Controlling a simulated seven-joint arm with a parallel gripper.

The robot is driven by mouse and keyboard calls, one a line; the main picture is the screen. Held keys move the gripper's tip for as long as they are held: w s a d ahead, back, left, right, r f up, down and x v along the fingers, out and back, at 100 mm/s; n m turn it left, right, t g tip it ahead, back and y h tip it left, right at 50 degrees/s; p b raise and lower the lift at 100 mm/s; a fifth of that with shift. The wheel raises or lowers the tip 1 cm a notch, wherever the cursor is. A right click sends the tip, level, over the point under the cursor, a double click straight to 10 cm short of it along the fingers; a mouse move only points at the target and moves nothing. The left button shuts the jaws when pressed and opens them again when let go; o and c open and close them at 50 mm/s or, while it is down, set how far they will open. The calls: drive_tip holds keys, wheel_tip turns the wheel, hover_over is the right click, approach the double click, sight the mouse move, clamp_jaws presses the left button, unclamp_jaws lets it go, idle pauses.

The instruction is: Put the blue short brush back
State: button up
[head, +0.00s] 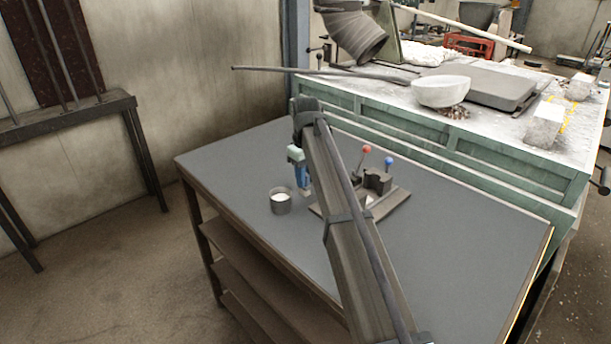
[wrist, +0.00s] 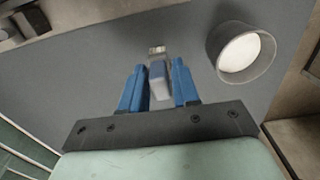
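My gripper (head: 304,183) is low over the grey table, just left of the holder, its blue fingers pointing down. In the wrist view, my gripper (wrist: 158,85) is closed around a short grey-and-blue piece with a pale tip, which looks like the blue short brush (wrist: 158,72). The brush sits between both fingers and points away from the palm. In the head view it is mostly hidden by the fingers. The dark holder (head: 398,203) stands right of my gripper, partly hidden behind my arm.
A grey cup (head: 281,206) with white contents stands just left of my gripper; it also shows in the wrist view (wrist: 222,45). A red ball (head: 367,149) and a blue ball (head: 389,160) top thin rods at the holder. The table's right side (head: 460,240) is clear.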

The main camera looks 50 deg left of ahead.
drive_tip(key=o, duration=0.3)
wheel_tip(320, 180, up, 12)
drive_tip(key=shift+r, duration=0.15)
idle(0.5)
